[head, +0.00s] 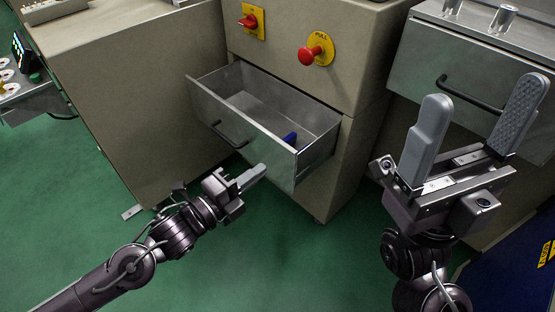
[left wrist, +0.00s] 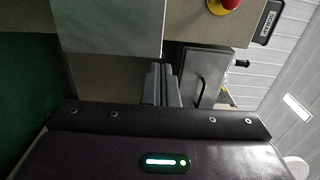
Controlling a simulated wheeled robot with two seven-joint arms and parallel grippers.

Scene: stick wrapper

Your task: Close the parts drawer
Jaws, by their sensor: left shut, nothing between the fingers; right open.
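The parts drawer (head: 258,143) is pulled out of the beige machine cabinet in the head view. It is a grey metal box with a dark bar handle (head: 229,135) on its front and a small blue object (head: 290,138) inside. My left gripper (head: 263,170) is shut and empty, in front of the lower right part of the drawer front; I cannot tell whether it touches. Its shut fingers (left wrist: 161,84) also show in the left wrist view, near a grey metal panel. My right gripper (head: 489,123) is open and empty, to the right of the drawer.
A red knob (head: 249,21) and a red button (head: 311,55) sit above the drawer. Another metal unit with a black handle (head: 468,95) stands behind my right gripper. A beige cabinet (head: 140,90) is at left. Green floor (head: 270,250) in front is clear.

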